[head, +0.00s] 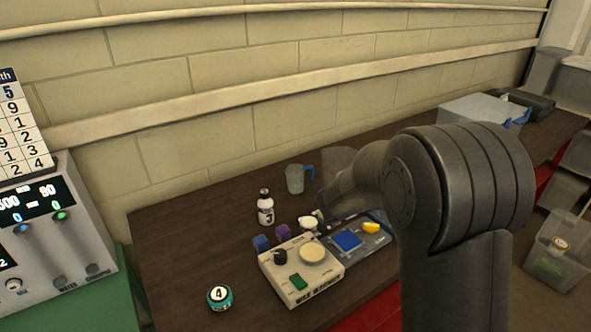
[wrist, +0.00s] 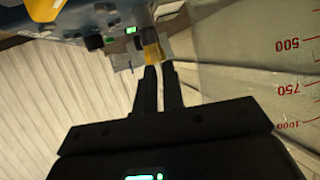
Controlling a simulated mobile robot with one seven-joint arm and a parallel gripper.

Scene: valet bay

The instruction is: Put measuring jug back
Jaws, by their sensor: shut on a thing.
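The measuring jug (wrist: 285,75) is clear, with red marks 500, 750 and 1000, and fills the right of the wrist view, its figures upside down. In the head view its clear, faintly reddish body (head: 338,160) shows behind my arm, near the wall. My gripper (wrist: 161,68) has its fingers close together beside the jug and is shut on it; the exact gripped part is hard to make out. In the head view my arm mostly hides the gripper and the jug's lower part, so I cannot tell whether the jug touches the bench.
A grey cup with a blue handle (head: 295,179) stands left of the jug. A white bottle (head: 265,212), a beige device (head: 302,279), a blue tray (head: 372,252) and a teal tin (head: 220,297) occupy the dark bench (head: 175,235). Bins stand at the far right.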

